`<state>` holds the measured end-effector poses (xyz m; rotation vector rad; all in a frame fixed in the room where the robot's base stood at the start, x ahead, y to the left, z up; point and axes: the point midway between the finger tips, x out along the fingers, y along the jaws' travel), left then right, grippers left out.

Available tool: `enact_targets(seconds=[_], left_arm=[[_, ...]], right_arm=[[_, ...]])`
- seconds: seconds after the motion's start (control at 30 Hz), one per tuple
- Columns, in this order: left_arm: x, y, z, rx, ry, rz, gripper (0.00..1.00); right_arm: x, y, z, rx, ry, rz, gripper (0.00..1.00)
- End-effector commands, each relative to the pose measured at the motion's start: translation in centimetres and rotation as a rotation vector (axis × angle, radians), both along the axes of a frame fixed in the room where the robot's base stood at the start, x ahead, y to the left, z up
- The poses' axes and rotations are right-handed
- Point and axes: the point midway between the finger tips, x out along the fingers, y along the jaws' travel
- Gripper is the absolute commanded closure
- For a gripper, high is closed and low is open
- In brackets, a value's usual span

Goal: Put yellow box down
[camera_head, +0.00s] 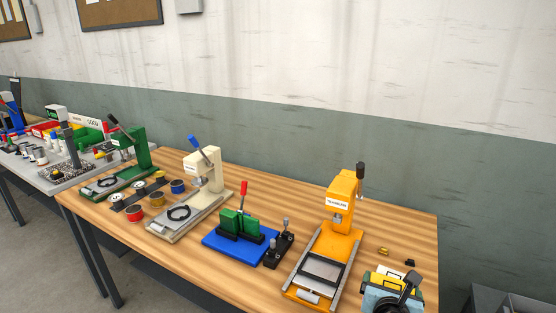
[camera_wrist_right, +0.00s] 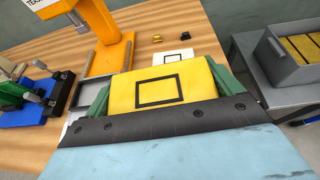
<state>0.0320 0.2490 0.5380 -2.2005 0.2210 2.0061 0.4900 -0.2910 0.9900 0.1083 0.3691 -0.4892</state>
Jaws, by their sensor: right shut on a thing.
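The yellow box (camera_wrist_right: 196,88) has a black square outline on its face. My right gripper (camera_wrist_right: 163,90) is shut on it, with a green finger at either side in the right wrist view. In the head view the yellow box (camera_head: 380,277) shows partly behind my right gripper (camera_head: 393,286), over the right end of the wooden table (camera_head: 405,228). A white patch with a dark square outline (camera_wrist_right: 173,57) lies on the table just beyond the box. The box's underside is hidden, so I cannot tell whether it touches the table. My left gripper is not in view.
An orange press (camera_head: 343,208) stands left of the box. A small brass piece (camera_head: 383,251) and a black piece (camera_head: 409,262) lie behind it. A grey bin (camera_wrist_right: 279,72) with yellow pieces stands beyond the table's right edge. A blue-based green fixture (camera_head: 240,240) sits farther left.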

Motion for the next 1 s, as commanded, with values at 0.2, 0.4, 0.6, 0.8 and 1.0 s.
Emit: enact_targets(seconds=[0.2, 0.4, 0.6, 0.8, 1.0], left_arm=[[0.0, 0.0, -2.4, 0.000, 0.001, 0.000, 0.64], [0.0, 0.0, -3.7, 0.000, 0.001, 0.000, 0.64], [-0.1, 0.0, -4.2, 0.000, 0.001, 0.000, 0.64], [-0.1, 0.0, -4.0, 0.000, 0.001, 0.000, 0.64], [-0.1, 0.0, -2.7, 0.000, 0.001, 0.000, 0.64]], right_arm=[[-1.7, 3.7, 3.5, 0.001, -0.025, 0.214, 0.32], [-4.7, 7.1, 5.4, -0.006, -0.004, 0.404, 0.32], [-6.5, 8.7, 6.1, -0.011, 0.014, 0.492, 0.32], [-6.4, 8.7, 6.2, -0.010, 0.014, 0.492, 0.32], [-3.8, 6.4, 5.4, 0.002, -0.002, 0.355, 0.32]])
